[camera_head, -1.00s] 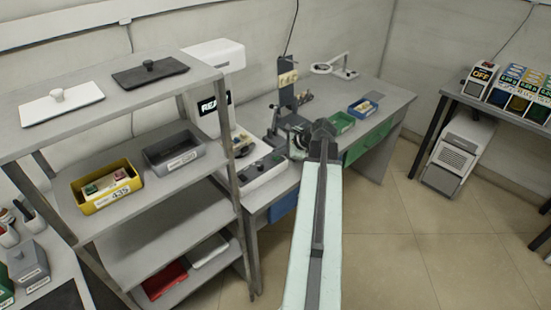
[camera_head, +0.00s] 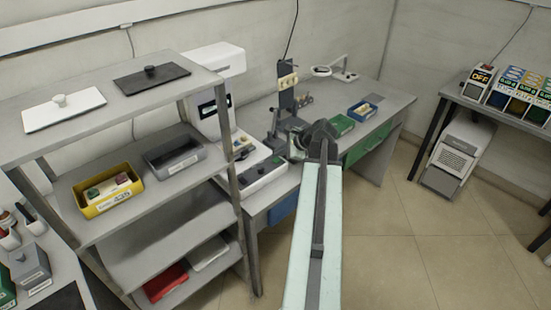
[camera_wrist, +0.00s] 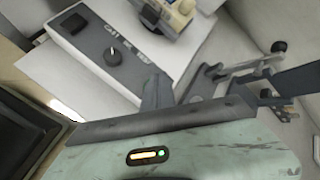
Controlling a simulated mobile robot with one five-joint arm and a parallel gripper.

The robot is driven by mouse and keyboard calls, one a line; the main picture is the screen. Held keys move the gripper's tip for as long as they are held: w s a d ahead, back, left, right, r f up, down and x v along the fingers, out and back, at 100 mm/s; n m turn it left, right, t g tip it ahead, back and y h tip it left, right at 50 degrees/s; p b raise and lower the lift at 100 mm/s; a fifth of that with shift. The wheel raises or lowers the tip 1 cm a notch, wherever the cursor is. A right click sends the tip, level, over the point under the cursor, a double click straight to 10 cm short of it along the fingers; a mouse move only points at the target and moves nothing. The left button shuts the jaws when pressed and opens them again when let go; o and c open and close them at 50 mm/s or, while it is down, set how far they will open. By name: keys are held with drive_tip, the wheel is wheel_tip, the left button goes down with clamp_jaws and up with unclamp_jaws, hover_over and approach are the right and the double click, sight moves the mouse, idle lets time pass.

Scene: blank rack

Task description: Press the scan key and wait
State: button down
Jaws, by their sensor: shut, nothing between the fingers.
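The white machine (camera_head: 213,62) stands on the bench behind the shelf. Its dark display (camera_head: 208,108) is partly hidden by the shelf post, and its text is unreadable. Its low control panel (camera_head: 262,181) carries dark controls. In the wrist view, the panel (camera_wrist: 92,70) shows a dark square (camera_wrist: 73,23), a black knob (camera_wrist: 112,55) and blurred lettering. My gripper (camera_wrist: 156,85) is shut and empty, at the panel's end in that view. The fingertips cover part of the panel; I cannot tell whether they touch it. No scan key can be clearly identified.
The grey shelf (camera_head: 150,105) stands close on the left, with a yellow bin (camera_head: 82,207) and a grey bin (camera_head: 160,168). A green tray (camera_head: 340,126) and a blue tray (camera_head: 358,112) lie farther along the bench.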

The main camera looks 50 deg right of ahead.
sight(278, 161)
drive_tip(key=shift+r, duration=0.15)
wheel_tip(278, 161, up, 5)
drive_tip(key=p, duration=0.5)
drive_tip(key=shift+r, duration=0.1)
idle(0.7)
